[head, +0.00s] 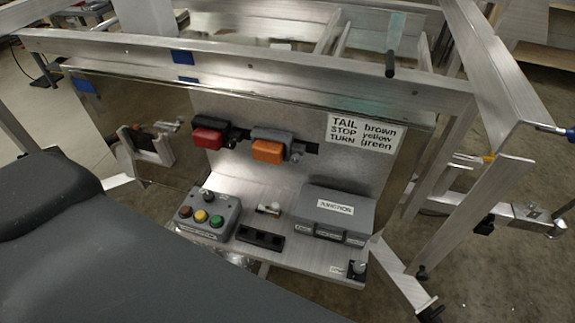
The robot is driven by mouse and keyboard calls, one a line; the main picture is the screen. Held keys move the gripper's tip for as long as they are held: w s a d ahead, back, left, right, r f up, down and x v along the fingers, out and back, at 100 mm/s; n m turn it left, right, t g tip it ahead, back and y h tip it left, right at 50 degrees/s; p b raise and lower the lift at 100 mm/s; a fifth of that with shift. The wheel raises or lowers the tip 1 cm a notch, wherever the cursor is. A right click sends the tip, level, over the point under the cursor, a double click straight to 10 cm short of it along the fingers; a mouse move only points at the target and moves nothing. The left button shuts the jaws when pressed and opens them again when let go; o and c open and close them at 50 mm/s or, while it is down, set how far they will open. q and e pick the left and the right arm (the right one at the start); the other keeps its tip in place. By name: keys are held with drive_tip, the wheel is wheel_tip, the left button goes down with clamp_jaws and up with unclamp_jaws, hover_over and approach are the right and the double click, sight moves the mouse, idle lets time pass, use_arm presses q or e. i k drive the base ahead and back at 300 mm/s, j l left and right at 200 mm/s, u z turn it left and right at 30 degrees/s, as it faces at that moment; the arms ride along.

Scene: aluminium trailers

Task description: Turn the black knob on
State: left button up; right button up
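A grey control box (209,214) sits on the left part of the metal shelf, with a brown-red, a yellow and a green button on its sloped face. A small black knob (207,195) stands at the back of this box, above the buttons. Its pointer direction is too small to tell. Another small dark fitting with a pale top (357,268) stands at the shelf's front right corner; I cannot tell whether it is a knob. Neither of my grippers is in view, and nothing touches the control box.
A red lamp (208,138) and an orange lamp (268,151) are on the upright panel. A grey junction box (335,212) and a black block (260,238) share the shelf. Aluminium rails (250,66) cross above. A large dark grey surface fills the lower left.

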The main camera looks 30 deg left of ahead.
sight(208, 196)
drive_tip(key=u, duration=1.6)
